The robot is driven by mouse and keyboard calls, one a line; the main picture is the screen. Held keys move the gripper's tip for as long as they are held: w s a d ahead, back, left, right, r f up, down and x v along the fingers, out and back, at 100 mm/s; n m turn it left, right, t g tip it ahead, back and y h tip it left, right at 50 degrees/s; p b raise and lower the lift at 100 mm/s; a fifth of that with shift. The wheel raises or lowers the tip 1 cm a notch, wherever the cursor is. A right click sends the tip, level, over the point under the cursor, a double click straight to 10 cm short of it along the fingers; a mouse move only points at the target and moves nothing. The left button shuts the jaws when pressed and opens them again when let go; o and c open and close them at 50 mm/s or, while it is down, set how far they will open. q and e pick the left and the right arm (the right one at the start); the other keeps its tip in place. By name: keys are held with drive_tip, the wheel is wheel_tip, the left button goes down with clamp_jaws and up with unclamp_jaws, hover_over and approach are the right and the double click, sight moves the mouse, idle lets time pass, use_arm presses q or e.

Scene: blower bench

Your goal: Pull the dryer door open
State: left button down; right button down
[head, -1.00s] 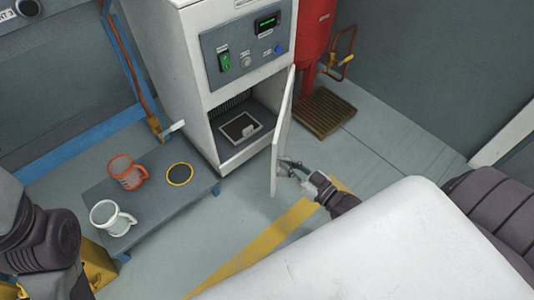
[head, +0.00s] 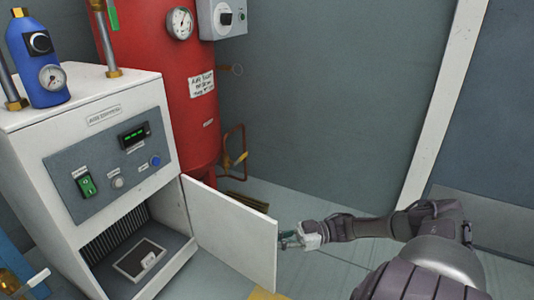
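The dryer is a white cabinet (head: 100,115) at the left of the head view, with a dark chamber (head: 118,243) low in its front. Its white door (head: 232,232) stands wide open, swung out to the right from the right side of the opening. I see the door's inner face; its outer face and any handle there are hidden. My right gripper (head: 289,240) is at the door's free edge, on the outer side. Its fingers are small and partly behind the edge, so I cannot tell whether they grip anything. My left gripper is out of view.
A framed plate (head: 140,260) lies in the chamber. A red tank (head: 160,70) with a pipe (head: 235,150) stands behind the door. A blue bottle (head: 40,70) is on the cabinet. Open floor (head: 340,265) lies right of the door.

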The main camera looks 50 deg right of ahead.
drive_tip(key=shift+w+d+f+b, duration=0.15)
drive_tip(key=shift+d+b, duration=0.1)
drive_tip(key=shift+d, duration=0.45)
drive_tip(key=shift+w+d+r+b, duration=0.1)
drive_tip(key=shift+w+d+b, duration=0.1)
drive_tip(key=shift+d, duration=0.45)
drive_tip(key=c, duration=1.2)
unclamp_jaws()
drive_tip(key=v, duration=1.2)
drive_tip(key=shift+s, duration=0.1)
